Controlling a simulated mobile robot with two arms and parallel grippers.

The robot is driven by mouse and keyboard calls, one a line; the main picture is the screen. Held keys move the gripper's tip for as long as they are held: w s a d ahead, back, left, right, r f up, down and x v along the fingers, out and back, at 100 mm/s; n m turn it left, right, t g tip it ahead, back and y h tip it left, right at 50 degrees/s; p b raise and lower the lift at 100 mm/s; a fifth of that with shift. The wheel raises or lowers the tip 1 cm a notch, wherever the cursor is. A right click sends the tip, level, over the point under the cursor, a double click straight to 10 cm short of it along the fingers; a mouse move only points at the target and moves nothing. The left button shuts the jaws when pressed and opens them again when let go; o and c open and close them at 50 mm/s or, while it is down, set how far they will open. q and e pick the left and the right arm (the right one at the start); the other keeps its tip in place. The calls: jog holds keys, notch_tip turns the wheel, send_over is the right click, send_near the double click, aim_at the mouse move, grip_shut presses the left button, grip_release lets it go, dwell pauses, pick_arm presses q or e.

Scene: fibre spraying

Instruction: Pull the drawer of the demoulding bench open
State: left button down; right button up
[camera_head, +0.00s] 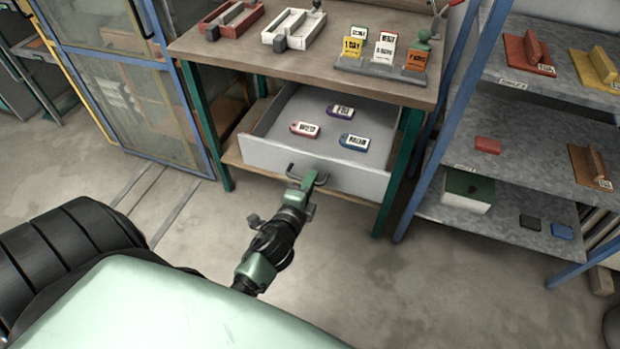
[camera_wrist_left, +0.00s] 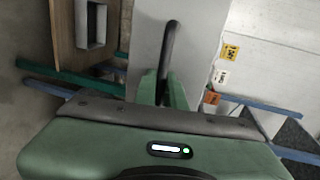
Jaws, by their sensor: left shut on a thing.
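The demoulding bench (camera_head: 240,58) has a wooden top and green legs. Its grey drawer (camera_head: 262,156) stands pulled out below the top, with several labelled tags visible inside. A dark bar handle (camera_head: 291,170) is on the drawer front. My left gripper (camera_head: 306,180) is at the drawer front, shut on the handle. In the left wrist view the green fingers (camera_wrist_left: 162,88) close around the dark handle (camera_wrist_left: 168,45), with the grey drawer front (camera_wrist_left: 147,40) behind it. The back of the drawer is hidden under the bench top. My right gripper is not in view.
Moulds (camera_head: 293,30) and a stand of label cards (camera_head: 382,68) are on the bench top. A blue-framed shelf (camera_head: 515,105) with blocks and a green-lidded box (camera_head: 467,192) stands close on the right. A blue-framed cabinet (camera_head: 130,95) is at left. The floor before the drawer is clear.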

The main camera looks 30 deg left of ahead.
pick_arm(q)
jog(key=c, duration=1.5)
grip_release()
jog(key=shift+w, duration=0.1)
jog(key=v, duration=0.7)
jog(key=shift+s+b, duration=0.35)
jog(key=shift+b, duration=0.05)
jog(key=shift+r, duration=0.1)
